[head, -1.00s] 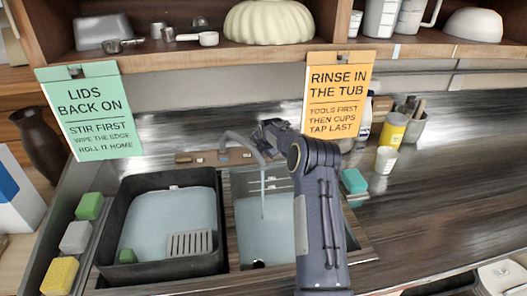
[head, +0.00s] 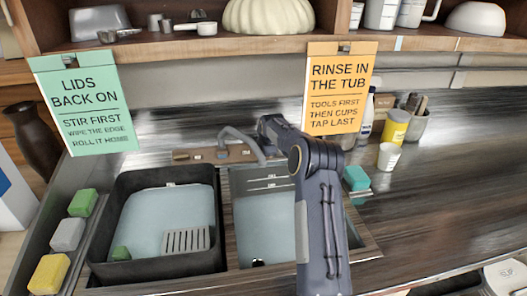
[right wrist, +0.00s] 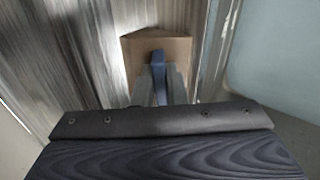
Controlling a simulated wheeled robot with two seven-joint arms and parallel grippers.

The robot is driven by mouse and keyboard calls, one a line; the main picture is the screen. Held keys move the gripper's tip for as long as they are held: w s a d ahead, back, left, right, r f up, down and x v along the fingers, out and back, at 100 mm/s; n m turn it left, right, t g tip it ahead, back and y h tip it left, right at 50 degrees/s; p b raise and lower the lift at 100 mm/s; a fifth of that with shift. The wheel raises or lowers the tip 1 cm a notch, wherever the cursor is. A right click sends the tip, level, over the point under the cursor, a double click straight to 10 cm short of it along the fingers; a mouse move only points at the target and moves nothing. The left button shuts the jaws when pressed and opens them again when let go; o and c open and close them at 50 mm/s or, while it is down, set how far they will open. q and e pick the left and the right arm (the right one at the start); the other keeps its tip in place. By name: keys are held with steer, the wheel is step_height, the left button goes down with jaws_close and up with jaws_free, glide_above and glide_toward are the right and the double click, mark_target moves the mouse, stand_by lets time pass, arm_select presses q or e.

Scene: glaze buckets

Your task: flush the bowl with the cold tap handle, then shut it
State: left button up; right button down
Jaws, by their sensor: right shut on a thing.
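The curved grey tap spout (head: 238,143) rises from a brown tap base (head: 200,155) behind the two basins. No water stream shows under the spout. The right basin (head: 262,178), below the spout, holds pale water. My right arm reaches over this basin to the right end of the tap base, and its fingertips are hidden in the head view. In the right wrist view, my right gripper (right wrist: 160,92) is shut on a blue tap handle (right wrist: 158,62), which stands on a brown block. My left gripper is out of view.
A dark tub (head: 115,262) of water with a grey grate and green block stands at left. Sponges (head: 68,234) line its left side. Two signs hang from the shelf.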

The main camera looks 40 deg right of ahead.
steer(key=shift+m, duration=0.5)
steer(key=c, duration=1.5)
jaws_free()
steer(key=shift+o, duration=0.2)
